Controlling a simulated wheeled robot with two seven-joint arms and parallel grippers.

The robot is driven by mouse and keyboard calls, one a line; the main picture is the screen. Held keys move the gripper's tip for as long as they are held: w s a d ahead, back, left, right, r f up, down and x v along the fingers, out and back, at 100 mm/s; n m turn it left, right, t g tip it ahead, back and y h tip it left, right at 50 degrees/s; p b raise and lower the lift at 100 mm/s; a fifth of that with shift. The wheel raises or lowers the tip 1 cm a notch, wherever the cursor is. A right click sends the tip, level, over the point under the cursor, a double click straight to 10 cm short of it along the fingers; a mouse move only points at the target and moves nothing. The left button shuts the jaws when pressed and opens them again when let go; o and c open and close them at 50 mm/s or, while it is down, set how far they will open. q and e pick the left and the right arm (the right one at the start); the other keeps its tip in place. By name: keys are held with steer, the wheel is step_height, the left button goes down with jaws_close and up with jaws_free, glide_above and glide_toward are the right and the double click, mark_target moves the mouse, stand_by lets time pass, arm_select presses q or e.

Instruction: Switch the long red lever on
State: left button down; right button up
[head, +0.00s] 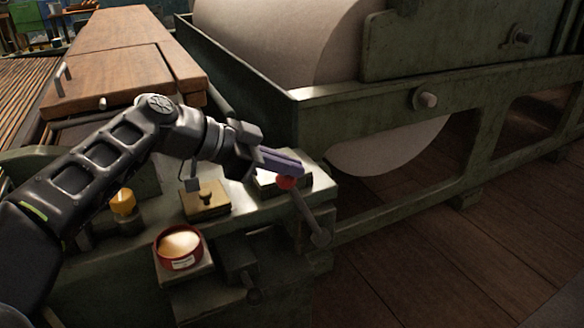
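The long lever has a red round knob (286,183) and a dark metal shaft (303,212). The shaft runs down and right from the knob to a joint on the side of the green machine bench. My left gripper (290,166) reaches in from the left, with its purple-grey fingers just above the knob and overlapping it in the head view. The fingers are seen from the side, so the gap between them is hidden. I cannot tell whether they touch the knob. My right gripper is not in view.
A red round tin (180,247) stands on a ledge at the bench's front. A yellow-capped part (123,203) and a brass plate (206,199) sit on the bench beneath my arm. A large pale roller (280,40) and green frame fill the back. The wooden floor (430,250) at right is clear.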

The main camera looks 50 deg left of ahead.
arm_select(q)
steer(key=shift+s+a+f, duration=0.15)
steer(key=shift+s+f, duration=0.05)
steer(key=shift+f, duration=0.15)
steer(key=shift+w+r, duration=0.25)
steer(key=shift+r, duration=0.05)
steer(key=s+a+r+p, duration=0.1)
steer(key=s+r+p, duration=0.2)
steer(key=s+r, duration=0.2)
step_height(320, 180, up, 3)
steer(key=shift+r, duration=0.1)
stand_by(0.5)
